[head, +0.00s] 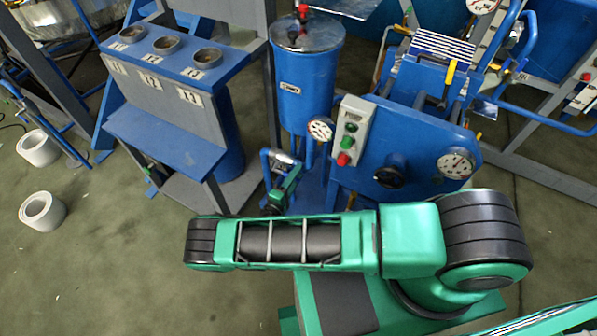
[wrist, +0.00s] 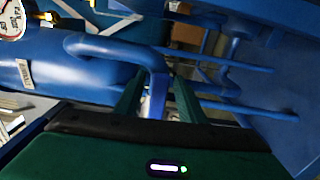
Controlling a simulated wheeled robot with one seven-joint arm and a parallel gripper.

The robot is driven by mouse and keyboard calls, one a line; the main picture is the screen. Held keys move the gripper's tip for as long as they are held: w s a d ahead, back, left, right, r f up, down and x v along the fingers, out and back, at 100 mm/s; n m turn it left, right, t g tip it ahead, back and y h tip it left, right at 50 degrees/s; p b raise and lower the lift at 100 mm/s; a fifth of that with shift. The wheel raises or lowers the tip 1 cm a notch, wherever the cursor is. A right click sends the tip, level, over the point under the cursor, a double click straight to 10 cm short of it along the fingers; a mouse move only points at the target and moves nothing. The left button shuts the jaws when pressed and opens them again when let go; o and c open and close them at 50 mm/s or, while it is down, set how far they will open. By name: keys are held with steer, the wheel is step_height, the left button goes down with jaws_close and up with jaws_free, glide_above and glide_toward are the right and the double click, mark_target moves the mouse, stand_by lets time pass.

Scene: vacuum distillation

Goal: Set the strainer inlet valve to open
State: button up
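My gripper (head: 283,172) is low beside the base of a blue cylindrical vessel (head: 307,85), among blue pipes. In the wrist view its two dark green fingers (wrist: 158,92) are apart, with a gap between them. A blue bent pipe or bar (wrist: 157,62) runs down into that gap; clear space seems to show on both sides of it. I cannot tell whether this bar is the strainer inlet valve's handle. No other part is clearly recognisable as that valve, and its setting cannot be read. The labelled vessel also shows at left in the wrist view (wrist: 60,62).
A blue panel (head: 375,145) with a grey button box (head: 350,130) and gauges (head: 456,163) stands right of the vessel. A blue rack with round openings (head: 165,45) stands left. White rings (head: 42,210) lie on the floor. The floor at left is largely clear.

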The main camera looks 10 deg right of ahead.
steer(key=v, duration=0.8)
steer(key=shift+s+a+f, duration=0.1)
